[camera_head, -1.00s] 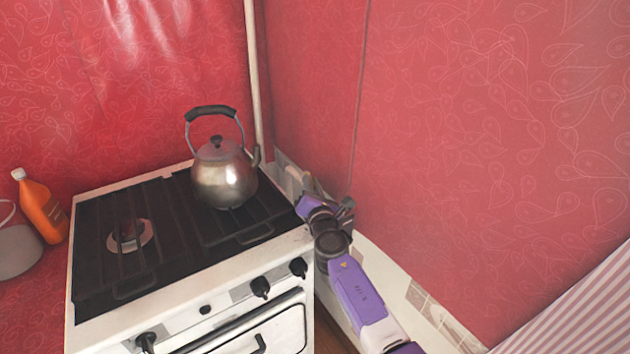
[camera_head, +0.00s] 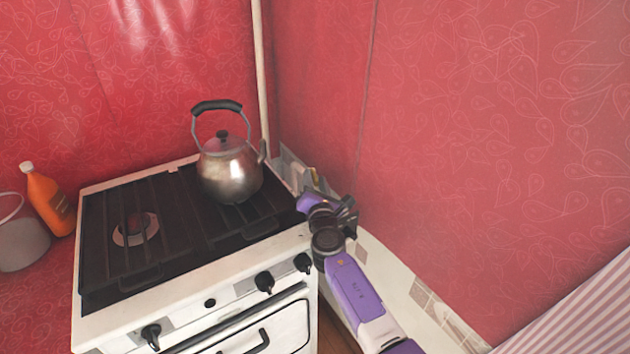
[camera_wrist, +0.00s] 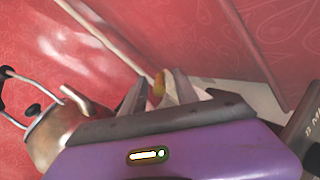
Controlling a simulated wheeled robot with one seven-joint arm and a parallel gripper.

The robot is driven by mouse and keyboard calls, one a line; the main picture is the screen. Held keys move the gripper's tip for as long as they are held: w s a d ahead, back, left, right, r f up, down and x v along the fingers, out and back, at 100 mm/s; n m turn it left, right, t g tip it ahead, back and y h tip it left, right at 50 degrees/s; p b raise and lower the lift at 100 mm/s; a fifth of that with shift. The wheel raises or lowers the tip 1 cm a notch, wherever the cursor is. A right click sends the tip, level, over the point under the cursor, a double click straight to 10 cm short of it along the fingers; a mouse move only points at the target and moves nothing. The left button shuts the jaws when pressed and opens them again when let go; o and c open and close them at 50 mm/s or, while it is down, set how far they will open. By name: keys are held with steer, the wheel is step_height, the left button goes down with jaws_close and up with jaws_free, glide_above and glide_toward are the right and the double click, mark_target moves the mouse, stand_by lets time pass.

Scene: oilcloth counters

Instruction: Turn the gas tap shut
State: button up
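A small yellow piece, which looks like the gas tap's handle (camera_wrist: 159,84), shows between and beyond my fingers in the wrist view. In the head view a small yellowish spot (camera_head: 314,174) shows just past my gripper (camera_head: 322,188), in the gap between stove and right wall. In the wrist view my gripper (camera_wrist: 158,97) has its two grey fingers apart, with the yellow piece near their tips. I cannot tell whether they touch it. The tap's body and angle are mostly hidden by my gripper.
A metal kettle (camera_head: 230,172) stands on the back right of the white stove (camera_head: 200,305), close to my gripper's left. A pale pipe (camera_head: 262,80) runs up the corner behind it. The red wall (camera_head: 480,150) is close on the right. An orange bottle (camera_head: 48,203) stands far left.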

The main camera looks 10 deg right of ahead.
steer(key=s+a+p, duration=0.1)
steer(key=s+p, duration=0.2)
steer(key=s, duration=0.4)
steer(key=shift+s, duration=0.3)
